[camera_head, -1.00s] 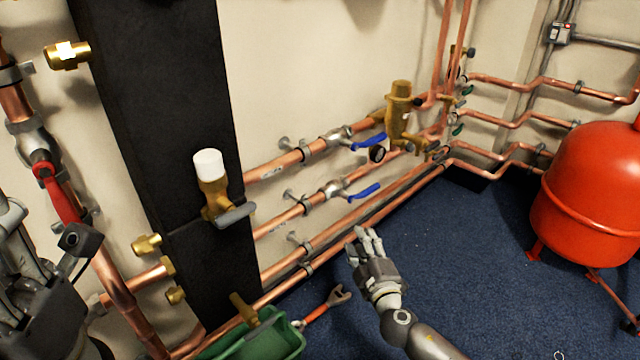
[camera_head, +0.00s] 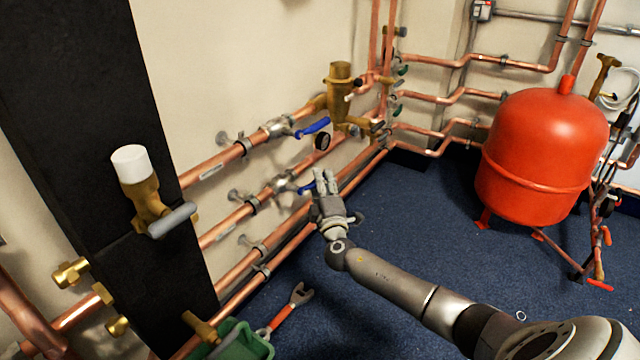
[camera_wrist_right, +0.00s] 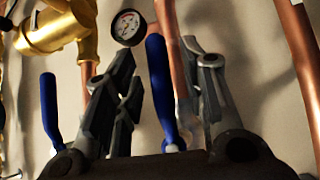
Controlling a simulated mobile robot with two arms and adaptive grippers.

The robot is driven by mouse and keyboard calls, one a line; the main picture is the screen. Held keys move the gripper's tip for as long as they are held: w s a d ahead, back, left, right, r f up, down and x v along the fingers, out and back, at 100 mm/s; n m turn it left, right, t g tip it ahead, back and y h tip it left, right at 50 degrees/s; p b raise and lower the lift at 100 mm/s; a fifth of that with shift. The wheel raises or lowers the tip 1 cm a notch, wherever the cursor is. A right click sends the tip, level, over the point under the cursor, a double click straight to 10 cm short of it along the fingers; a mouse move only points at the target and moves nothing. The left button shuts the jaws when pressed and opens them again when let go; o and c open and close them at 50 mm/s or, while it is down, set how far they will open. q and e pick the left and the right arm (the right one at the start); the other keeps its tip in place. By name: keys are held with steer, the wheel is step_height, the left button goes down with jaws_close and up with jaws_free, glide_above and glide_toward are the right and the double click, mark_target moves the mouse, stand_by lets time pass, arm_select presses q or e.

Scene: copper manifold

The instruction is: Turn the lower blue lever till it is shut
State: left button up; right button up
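The lower blue lever (camera_head: 307,188) sits on the valve of the lower copper pipe in the head view, partly hidden by my right gripper (camera_head: 323,178). In the right wrist view, the lower lever (camera_wrist_right: 161,90) stands between the spread fingers of my right gripper (camera_wrist_right: 163,62). The gripper is open, with a finger on each side of the lever; whether either touches it I cannot tell. My left gripper is out of view.
A pressure gauge (camera_head: 322,141) and brass fitting (camera_head: 340,95) are close by the levers. More copper pipes run below along the wall. A red tank (camera_head: 535,160) stands right on blue carpet. A green box (camera_head: 245,345) and red-handled wrench (camera_head: 284,315) lie at front left.

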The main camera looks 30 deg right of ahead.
steer(key=shift+x, duration=1.05)
steer(key=shift+c, duration=0.3)
jaws_close()
